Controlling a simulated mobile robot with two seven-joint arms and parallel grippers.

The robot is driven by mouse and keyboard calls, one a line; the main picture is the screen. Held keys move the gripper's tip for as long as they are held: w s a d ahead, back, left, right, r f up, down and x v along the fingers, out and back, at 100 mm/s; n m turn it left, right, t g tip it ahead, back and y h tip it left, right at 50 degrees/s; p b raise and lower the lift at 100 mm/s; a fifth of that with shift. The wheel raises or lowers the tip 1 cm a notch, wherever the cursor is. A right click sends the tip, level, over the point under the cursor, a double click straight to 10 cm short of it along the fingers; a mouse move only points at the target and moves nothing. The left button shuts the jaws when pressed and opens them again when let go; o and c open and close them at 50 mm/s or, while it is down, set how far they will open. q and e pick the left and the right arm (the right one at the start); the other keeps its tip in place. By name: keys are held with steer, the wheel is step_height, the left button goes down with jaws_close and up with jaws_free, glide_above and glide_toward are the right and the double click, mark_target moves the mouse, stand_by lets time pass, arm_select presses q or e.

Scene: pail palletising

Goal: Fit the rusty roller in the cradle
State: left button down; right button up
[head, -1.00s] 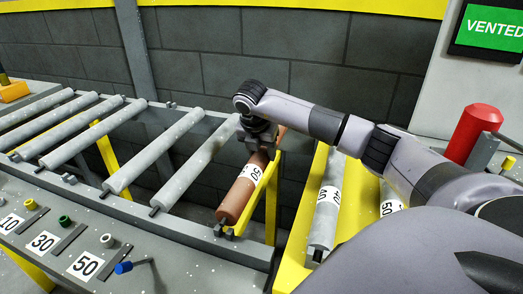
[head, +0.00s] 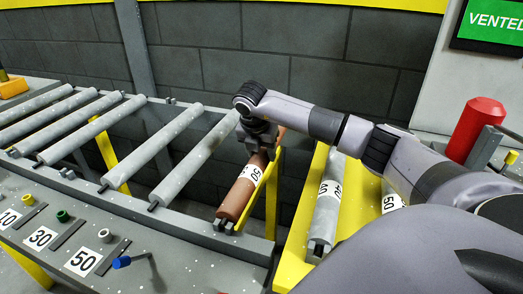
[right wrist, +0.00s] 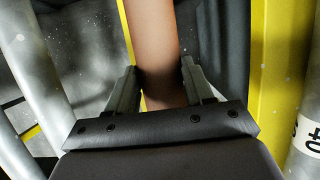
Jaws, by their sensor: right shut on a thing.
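The rusty roller (head: 237,197), brown with a white number label, slants down toward the conveyor's near rail in the head view. Its near end is at small grey brackets by the rail; I cannot tell if it is seated in them. A yellow bar (head: 271,190) runs close along its right side; I cannot tell whether this is part of the cradle. My right gripper (head: 262,148) is shut on the roller's upper part, hiding some of it. In the right wrist view, the fingers (right wrist: 160,85) close on both sides of the brown roller (right wrist: 153,40). My left gripper is not in view.
Several grey rollers (head: 190,160) lie across the conveyor to the left. A yellow rack (head: 292,262) with labelled rollers (head: 326,205) stands close at right. A grey ledge (head: 160,215) with numbered tags runs in front. A red cylinder (head: 474,135) stands at far right.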

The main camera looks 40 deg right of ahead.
mark_target(258, 156)
steer(key=shift+f+b, duration=0.4)
steer(key=shift+f, duration=0.2)
steer(key=o, duration=1.2)
steer(key=shift+r, duration=0.1)
steer(key=shift+o, duration=0.2)
steer(key=shift+f, duration=0.25)
steer(key=v, duration=0.6)
steer(key=shift+a+r, duration=0.1)
steer(key=shift+r, duration=0.25)
steer(key=shift+s+a+r, duration=0.15)
steer(key=shift+r, duration=0.25)
